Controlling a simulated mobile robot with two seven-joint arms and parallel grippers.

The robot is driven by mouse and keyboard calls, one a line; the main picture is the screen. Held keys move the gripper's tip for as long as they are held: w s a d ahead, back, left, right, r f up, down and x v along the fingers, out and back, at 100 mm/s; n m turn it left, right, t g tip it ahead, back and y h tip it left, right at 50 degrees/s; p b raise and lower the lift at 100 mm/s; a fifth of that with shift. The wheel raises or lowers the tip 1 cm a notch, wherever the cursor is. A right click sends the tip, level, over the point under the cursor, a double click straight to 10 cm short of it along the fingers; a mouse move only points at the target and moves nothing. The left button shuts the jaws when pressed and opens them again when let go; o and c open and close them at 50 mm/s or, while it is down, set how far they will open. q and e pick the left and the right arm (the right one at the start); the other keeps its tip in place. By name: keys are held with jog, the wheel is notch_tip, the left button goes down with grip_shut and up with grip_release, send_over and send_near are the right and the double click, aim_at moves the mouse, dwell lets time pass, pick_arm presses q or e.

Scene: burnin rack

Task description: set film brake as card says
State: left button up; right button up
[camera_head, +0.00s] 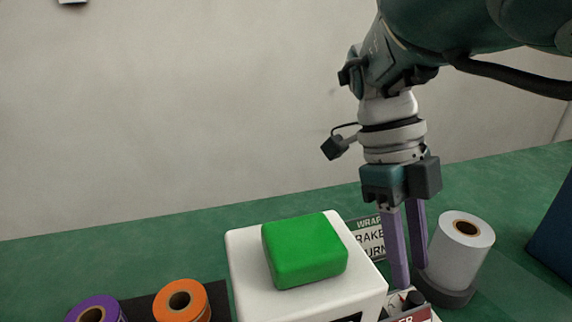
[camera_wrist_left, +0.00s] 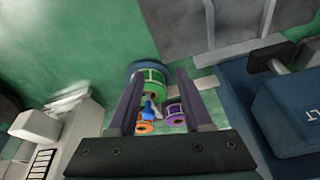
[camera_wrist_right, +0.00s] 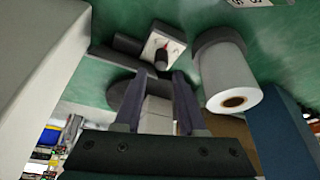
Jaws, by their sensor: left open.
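The film brake's dial plate (camera_wrist_right: 170,44) is white with a red mark in the right wrist view, and a dark knob (camera_wrist_right: 161,60) stands on it. In the head view the dark knob (camera_head: 415,298) shows low beside a red-labelled plate. My right gripper (camera_head: 410,274) points down above the knob, its fingers apart and nothing visibly held; whether they touch the knob I cannot tell. The card (camera_head: 369,238), reading partly "WRAP", "BRAKE" and "TURN", is half hidden behind the gripper and white box. My left gripper (camera_wrist_left: 158,80) is open and empty above coloured rolls.
A white film roll (camera_head: 461,246) stands on a dark base right of the right gripper. A white box (camera_head: 245,270) with a green button (camera_head: 303,249) stands left. Orange (camera_head: 181,302) and purple (camera_head: 95,309) rolls lie farther left. A dark blue block (camera_head: 555,240) is at right.

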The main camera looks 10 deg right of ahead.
aim_at(414, 295)
jog(key=b+x, duration=0.1)
jog(key=x, duration=0.4)
jog(key=shift+w, duration=0.1)
jog(key=shift+c, duration=0.2)
grip_shut()
